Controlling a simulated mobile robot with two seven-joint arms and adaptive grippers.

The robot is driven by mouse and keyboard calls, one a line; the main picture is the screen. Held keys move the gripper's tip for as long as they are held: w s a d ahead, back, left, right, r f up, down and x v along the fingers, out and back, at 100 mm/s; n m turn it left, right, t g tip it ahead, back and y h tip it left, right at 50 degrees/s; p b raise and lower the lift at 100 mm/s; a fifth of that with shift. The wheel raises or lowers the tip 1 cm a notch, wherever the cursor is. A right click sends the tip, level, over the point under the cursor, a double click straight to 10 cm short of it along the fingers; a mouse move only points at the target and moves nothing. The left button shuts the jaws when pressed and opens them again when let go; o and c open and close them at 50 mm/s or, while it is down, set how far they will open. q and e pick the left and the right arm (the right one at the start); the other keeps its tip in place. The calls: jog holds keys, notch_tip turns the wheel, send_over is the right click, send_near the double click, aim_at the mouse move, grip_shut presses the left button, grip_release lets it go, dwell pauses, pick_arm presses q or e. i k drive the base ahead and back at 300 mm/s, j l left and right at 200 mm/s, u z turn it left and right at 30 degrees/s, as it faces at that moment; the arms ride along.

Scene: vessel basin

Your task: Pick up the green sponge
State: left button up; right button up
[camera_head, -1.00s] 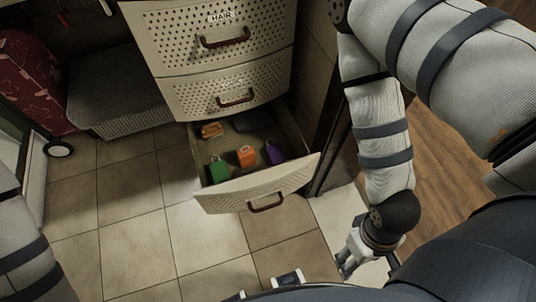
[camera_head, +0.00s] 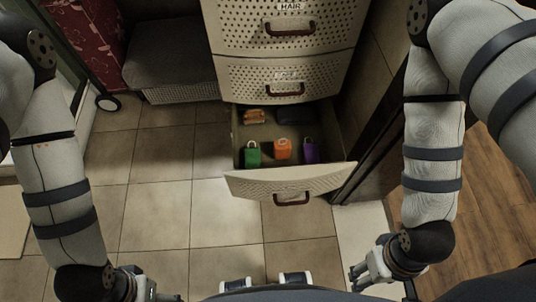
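A small green block-like item (camera_head: 252,157) with a pale loop on top stands in the open lower drawer (camera_head: 262,186), at its left. It is the only small green thing I see, but it is too small to tell whether it is a sponge. My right gripper (camera_head: 360,277) is low at the bottom right, outside the drawer, with its fingers apart and nothing between them. My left gripper (camera_head: 150,292) is at the bottom left edge, partly cut off, so its fingers cannot be read. Both grippers are well apart from the green item.
An orange item (camera_head: 282,149) and a purple item (camera_head: 308,152) stand beside the green one. A brown-orange item (camera_head: 255,117) and a dark item (camera_head: 295,116) lie behind. A grey bench (camera_head: 172,62) and red suitcase (camera_head: 85,40) are at left. Tiled floor (camera_head: 160,215) is clear.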

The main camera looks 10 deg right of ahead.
aim_at(252, 155)
jog(key=l+u, duration=0.35)
jog(key=k+l+u, duration=0.1)
jog(key=u, duration=0.25)
jog(key=l+u, duration=0.35)
jog(key=k+j, duration=0.05)
jog(key=j, duration=0.05)
